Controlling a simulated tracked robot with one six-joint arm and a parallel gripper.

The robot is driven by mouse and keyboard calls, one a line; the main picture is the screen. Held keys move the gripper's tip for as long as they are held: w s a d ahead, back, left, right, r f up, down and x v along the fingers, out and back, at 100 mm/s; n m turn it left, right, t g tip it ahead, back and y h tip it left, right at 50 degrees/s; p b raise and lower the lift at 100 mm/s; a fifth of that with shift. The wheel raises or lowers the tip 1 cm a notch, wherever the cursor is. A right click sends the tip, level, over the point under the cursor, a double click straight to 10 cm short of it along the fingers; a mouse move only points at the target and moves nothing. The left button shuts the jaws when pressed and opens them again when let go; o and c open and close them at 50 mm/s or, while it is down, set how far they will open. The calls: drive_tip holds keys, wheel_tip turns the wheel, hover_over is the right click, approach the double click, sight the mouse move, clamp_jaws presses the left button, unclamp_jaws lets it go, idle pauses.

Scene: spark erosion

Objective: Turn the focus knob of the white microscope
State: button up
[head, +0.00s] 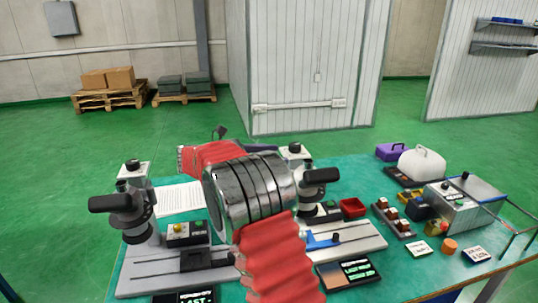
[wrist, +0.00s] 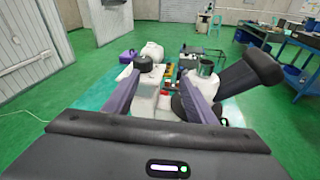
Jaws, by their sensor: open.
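The white microscope (head: 294,153) stands at the middle of the bench, partly hidden behind my arm. It has a white column with a black round knob on top and a dark eyepiece tube reaching right (head: 321,175). In the wrist view its white body (wrist: 147,78) and black top knob (wrist: 146,62) show ahead, with the dark tube (wrist: 250,72) at right. My gripper (wrist: 159,77) is open and empty, its two purple fingers pointing toward the microscope. The fingers look apart from the knob; the exact gap is unclear. My arm hides most of the gripper in the head view.
A second, similar microscope (head: 128,212) stands at the left on a grey rail base. A white jug (head: 421,162), a purple case (head: 392,151), a red tray (head: 352,208) and a metal box (head: 464,199) crowd the right.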

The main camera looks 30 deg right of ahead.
drive_tip(key=s+a+m+t+y, duration=0.1)
drive_tip(key=s+a+m+y, duration=0.3)
drive_tip(key=s, duration=0.6)
drive_tip(key=s+a+m+t+y, duration=0.1)
drive_tip(key=s+a+m+y, duration=0.25)
drive_tip(key=s, duration=0.55)
drive_tip(key=s+a+f+m+t+y, duration=0.2)
drive_tip(key=s+a+m+y, duration=0.2)
drive_tip(key=s+a, duration=0.3)
drive_tip(key=s+a+f+m+t+y, duration=0.2)
drive_tip(key=s+a+f+m+y, duration=0.1)
drive_tip(key=s+a, duration=0.5)
drive_tip(key=shift+s+a+f+m+y, duration=0.3)
drive_tip(key=shift+s+m+y, duration=0.4)
drive_tip(key=shift+s, duration=0.3)
drive_tip(key=shift+c, duration=0.6)
